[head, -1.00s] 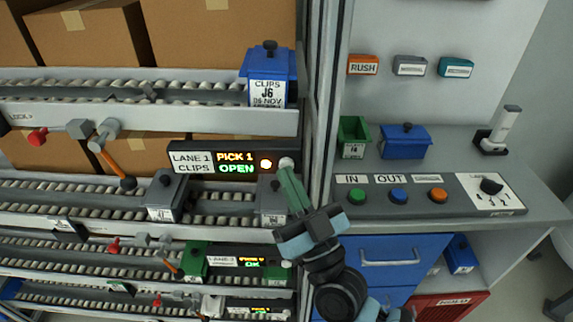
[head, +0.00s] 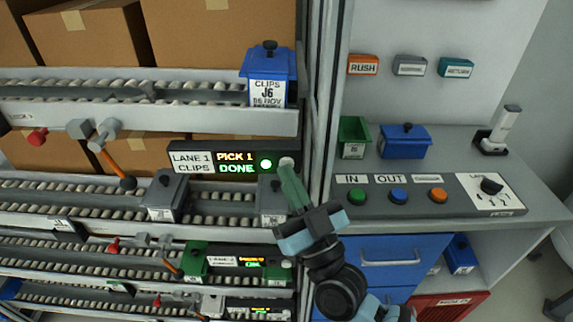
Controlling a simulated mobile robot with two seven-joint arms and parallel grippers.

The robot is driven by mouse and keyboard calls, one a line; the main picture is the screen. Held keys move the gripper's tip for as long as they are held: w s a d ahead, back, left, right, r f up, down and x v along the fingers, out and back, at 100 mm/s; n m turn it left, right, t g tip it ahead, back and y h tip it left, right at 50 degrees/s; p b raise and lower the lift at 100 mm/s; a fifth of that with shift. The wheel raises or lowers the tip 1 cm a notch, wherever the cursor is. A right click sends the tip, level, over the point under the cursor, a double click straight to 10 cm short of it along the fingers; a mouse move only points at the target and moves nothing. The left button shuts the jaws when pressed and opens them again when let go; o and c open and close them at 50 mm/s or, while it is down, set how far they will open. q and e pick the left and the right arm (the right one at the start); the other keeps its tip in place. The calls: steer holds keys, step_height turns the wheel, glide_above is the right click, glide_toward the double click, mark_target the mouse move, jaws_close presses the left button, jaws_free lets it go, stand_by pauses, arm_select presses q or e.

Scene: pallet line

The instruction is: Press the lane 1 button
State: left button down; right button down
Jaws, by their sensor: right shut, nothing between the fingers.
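The lane 1 panel (head: 196,162) is a dark bar on the left rack, labelled "LANE 1 CLIPS". The pale round lane 1 button (head: 286,161) is at the panel's right end. My right gripper (head: 288,171) is shut and empty, with its green fingertips at the button, seeming to touch it. The fingers partly hide the button's lower edge. My left gripper is not in view.
A blue bin (head: 268,80) marked "CLIPS J6" stands on the upper shelf. Grey bins (head: 164,197) sit on the rollers below the panel. The rack's upright post (head: 318,110) is close right of my gripper. A button console (head: 420,196) lies on the right bench.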

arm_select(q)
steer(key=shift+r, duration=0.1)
arm_select(e)
steer(key=shift+s, duration=0.1)
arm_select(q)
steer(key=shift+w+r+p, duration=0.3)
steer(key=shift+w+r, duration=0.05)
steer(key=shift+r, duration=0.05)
arm_select(e)
steer(key=shift+s, duration=0.7)
steer(key=shift+s, duration=0.1)
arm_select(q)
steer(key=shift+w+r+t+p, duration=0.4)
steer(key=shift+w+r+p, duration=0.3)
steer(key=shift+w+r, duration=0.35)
arm_select(e)
steer(key=shift+s, duration=2.45)
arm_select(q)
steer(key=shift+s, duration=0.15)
